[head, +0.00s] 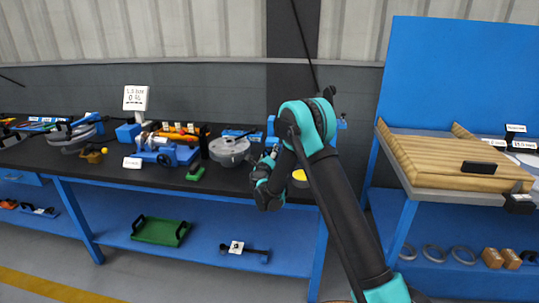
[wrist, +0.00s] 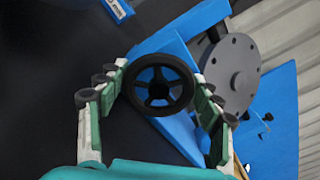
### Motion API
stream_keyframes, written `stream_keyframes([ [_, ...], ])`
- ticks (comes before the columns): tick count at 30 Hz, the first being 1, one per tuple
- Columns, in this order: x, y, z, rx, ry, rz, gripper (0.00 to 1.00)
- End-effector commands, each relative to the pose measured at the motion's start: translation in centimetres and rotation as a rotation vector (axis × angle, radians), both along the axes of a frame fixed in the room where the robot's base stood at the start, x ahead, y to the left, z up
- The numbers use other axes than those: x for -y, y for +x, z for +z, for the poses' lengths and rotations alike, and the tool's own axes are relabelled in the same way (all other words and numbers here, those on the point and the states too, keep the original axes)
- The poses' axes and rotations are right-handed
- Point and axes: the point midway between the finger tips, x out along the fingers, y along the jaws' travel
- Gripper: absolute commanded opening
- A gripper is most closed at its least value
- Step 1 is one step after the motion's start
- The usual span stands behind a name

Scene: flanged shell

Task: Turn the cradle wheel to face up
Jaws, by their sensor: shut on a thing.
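In the wrist view a black handwheel (wrist: 160,88) with several spokes sits between the two fingers of my gripper (wrist: 160,98). The fingers press on its rim from both sides. Behind it is a blue cradle (wrist: 183,133), with a grey round flange (wrist: 231,72) with small holes to the upper right. In the head view my gripper (head: 268,172) is low over the dark bench top, right of a grey round metal part (head: 229,150). The wheel is hard to make out there behind my gripper and arm.
A blue vise-like fixture (head: 166,151), a green block (head: 195,173) and a scale display (head: 135,98) stand left on the bench. A yellow-topped round item (head: 300,177) is close right of my gripper. A wooden board (head: 450,160) lies on the right-hand table.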

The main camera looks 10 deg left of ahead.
Motion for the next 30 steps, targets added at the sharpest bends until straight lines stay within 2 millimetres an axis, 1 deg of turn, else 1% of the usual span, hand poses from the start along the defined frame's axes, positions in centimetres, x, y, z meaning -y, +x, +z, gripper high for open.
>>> stream_keyframes([
  [21,-0.25,0.01,-0.42,-0.023,-0.677,0.001,0.37],
  [30,-0.26,0.0,-0.57,-0.032,-0.924,0.001,0.37],
])
